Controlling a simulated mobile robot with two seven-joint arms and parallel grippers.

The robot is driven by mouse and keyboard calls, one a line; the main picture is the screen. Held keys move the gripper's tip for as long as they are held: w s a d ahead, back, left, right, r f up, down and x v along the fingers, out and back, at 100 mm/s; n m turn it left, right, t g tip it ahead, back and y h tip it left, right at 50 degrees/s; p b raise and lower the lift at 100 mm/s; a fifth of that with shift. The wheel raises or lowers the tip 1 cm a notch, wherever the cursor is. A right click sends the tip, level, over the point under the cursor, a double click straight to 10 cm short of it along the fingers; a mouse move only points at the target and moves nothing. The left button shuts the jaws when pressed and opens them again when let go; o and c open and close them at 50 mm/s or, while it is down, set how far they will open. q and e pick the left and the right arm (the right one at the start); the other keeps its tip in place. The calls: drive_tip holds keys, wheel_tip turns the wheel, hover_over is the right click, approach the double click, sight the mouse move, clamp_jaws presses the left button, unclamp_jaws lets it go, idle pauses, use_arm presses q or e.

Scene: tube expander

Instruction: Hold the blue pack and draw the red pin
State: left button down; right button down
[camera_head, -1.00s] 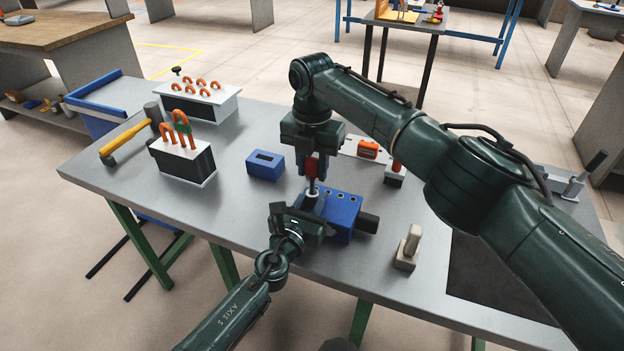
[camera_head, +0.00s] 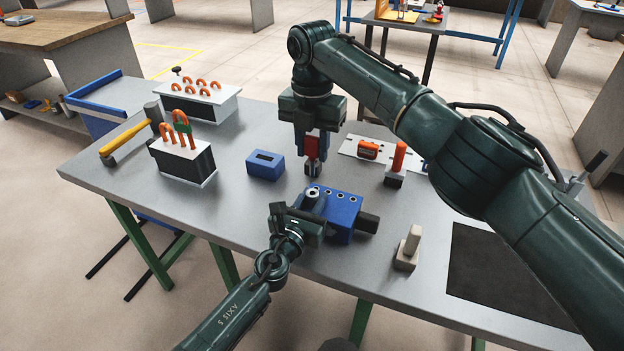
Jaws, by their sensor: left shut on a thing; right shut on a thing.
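The blue pack (camera_head: 343,214) lies on the grey table with a row of holes along its top. My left gripper (camera_head: 308,212) is shut on the pack's left end, beside a round grey socket. My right gripper (camera_head: 312,150) points down above and behind the pack. It is shut on the red pin (camera_head: 312,147), whose grey lower end hangs below the fingers. The pin is upright and apart from the pack. The fingers hide part of the pin.
A small blue block (camera_head: 265,165) stands left of the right gripper. Farther left are a hammer (camera_head: 127,140) and boxes with orange loops (camera_head: 184,158). An orange-topped block (camera_head: 397,164) and a beige piece (camera_head: 408,248) stand on the right. A dark mat (camera_head: 510,280) lies at front right.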

sight(312, 137)
drive_tip(key=shift+r, duration=1.6)
use_arm(q)
drive_tip(key=shift+c, duration=1.3)
unclamp_jaws()
drive_tip(key=shift+o, duration=0.5)
drive_tip(key=shift+o, duration=0.8)
